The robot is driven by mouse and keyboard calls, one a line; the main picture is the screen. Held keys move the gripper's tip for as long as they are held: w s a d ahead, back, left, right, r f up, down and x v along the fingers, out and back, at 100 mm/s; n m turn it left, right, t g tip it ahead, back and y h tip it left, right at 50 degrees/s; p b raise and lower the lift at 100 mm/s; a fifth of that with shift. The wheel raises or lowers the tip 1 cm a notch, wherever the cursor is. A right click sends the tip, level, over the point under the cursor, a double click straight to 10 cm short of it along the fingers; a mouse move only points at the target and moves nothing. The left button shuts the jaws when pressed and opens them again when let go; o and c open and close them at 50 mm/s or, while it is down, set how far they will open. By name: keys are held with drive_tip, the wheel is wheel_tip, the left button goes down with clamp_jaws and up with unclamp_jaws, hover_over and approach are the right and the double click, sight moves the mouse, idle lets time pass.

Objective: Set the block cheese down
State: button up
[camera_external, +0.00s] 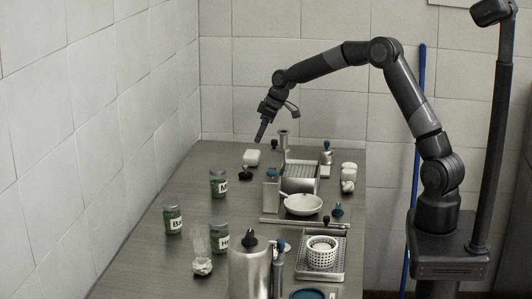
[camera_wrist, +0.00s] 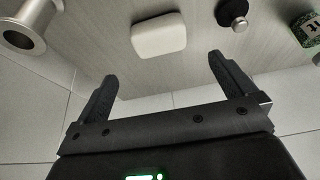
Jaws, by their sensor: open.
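The block cheese appears to be the white, rounded block (camera_external: 252,157) resting on the metal table near its far end. In the wrist view the white block (camera_wrist: 158,36) lies on the table beyond my fingertips, apart from them. My gripper (camera_external: 261,132) is above the table, just over and slightly right of the block in the external view. In the wrist view my gripper (camera_wrist: 163,68) shows its two fingers spread wide with nothing between them.
A metal cup (camera_external: 283,138) and a dark-knobbed item (camera_external: 245,172) stand near the block. Green jars (camera_external: 218,183) line the left side. A metal rack (camera_external: 300,178), a white bowl (camera_external: 303,204) and a perforated basket (camera_external: 322,252) fill the middle and front right.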

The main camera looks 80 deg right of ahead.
drive_tip(key=s+a+r+h, duration=0.1)
drive_tip(key=s+a+r, duration=0.6)
drive_tip(key=a, duration=0.3)
drive_tip(key=s+a+r, duration=0.7)
drive_tip(key=a, duration=0.3)
drive_tip(key=s+a, duration=0.5)
drive_tip(key=s, duration=0.7)
drive_tip(key=s+a+f+t+y, duration=0.1)
drive_tip(key=s+a, duration=0.5)
drive_tip(key=s, duration=0.6)
drive_tip(key=shift+a+f, duration=0.15)
drive_tip(key=shift+a, duration=0.1)
